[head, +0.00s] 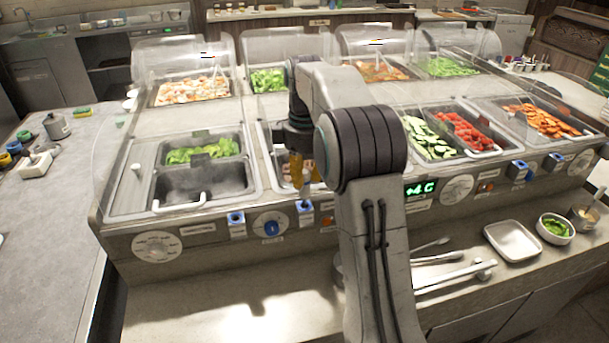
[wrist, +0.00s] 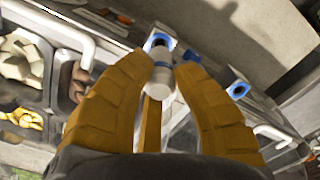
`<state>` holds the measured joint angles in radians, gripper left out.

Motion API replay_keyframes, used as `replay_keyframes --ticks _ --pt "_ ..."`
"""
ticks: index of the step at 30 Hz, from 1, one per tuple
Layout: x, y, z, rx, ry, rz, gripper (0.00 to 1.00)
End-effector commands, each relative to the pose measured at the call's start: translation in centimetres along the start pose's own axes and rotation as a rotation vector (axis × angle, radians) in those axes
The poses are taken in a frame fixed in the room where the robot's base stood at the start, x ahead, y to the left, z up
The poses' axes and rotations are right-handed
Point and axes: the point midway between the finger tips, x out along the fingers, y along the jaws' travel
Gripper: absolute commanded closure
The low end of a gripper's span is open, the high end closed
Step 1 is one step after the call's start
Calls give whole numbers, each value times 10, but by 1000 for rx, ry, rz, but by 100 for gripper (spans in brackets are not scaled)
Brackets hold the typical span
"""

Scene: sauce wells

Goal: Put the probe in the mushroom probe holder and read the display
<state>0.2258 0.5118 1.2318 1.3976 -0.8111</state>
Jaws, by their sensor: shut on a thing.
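My gripper (head: 301,182) points down over the front rail of the counter, its yellow fingers shut on the probe. In the wrist view the probe (wrist: 161,78) is a short white cylinder with a blue band between the fingertips. Its far end lines up with a blue-framed holder (wrist: 158,40); I cannot tell whether it is inside. In the head view this blue holder (head: 305,207) is directly under the fingers. Its label is too small to read. Pale pieces like mushrooms (wrist: 20,62) lie in a well nearby. The green display (head: 420,188) reads +4 C, partly beside my arm.
Another blue holder (head: 236,218) sits left of a blue knob (head: 271,228); more blue holders (head: 519,170) are on the right. Clear guards (head: 115,160) stand around the wells. Tongs (head: 455,272), a white tray (head: 512,240) and a bowl of greens (head: 556,228) lie on the front ledge.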

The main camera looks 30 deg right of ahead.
Motion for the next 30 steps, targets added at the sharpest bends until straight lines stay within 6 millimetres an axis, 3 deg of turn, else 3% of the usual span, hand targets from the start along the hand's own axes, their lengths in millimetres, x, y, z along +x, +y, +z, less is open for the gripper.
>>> replay_keyframes --ticks 30 --pt "14 0 0 0 0 0 100"
